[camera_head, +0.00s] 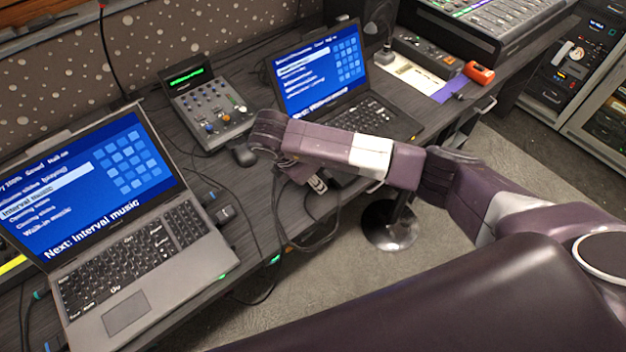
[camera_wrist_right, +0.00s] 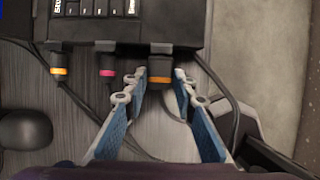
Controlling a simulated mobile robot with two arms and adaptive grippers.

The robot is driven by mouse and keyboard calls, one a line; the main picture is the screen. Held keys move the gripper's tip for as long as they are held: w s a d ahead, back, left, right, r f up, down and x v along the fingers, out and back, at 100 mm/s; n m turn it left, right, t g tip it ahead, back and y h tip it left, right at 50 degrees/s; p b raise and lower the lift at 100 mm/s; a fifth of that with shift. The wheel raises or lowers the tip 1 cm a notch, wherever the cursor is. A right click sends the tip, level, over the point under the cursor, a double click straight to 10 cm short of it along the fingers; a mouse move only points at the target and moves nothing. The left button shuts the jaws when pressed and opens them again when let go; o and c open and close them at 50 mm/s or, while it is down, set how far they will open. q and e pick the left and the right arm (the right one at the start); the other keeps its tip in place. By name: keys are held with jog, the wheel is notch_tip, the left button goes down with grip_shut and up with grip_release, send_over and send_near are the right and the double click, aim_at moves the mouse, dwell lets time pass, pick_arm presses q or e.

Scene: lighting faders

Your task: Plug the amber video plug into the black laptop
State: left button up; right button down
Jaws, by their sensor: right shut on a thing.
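The black laptop (camera_head: 360,121) stands open on the desk in the head view, with a blue menu on its screen. Its dark edge and part of its keyboard (camera_wrist_right: 97,8) fill the top of the right wrist view. My right gripper (camera_wrist_right: 158,77) is shut on the amber video plug (camera_wrist_right: 160,95), a black plug with an amber band. The plug points at the laptop's edge and its front meets it; I cannot tell how deep it sits. In the head view my right gripper (camera_head: 317,182) is small and partly hidden by my arm. My left gripper is not in view.
A plug with a yellow-orange band (camera_wrist_right: 59,71) and one with a pink band (camera_wrist_right: 107,73) sit at the same edge, left of the amber one. A mouse (camera_wrist_right: 26,129) lies at left. A grey laptop (camera_head: 125,312) and a small fader console (camera_head: 208,105) share the desk.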

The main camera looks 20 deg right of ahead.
jog(key=shift+w+d, duration=0.1)
jog(key=shift+d, duration=0.1)
jog(key=c, duration=1.5)
grip_release()
jog(key=shift+d, duration=0.1)
jog(key=shift+a+r, duration=0.3)
jog(key=v, duration=1.1)
jog(key=shift+r, duration=0.15)
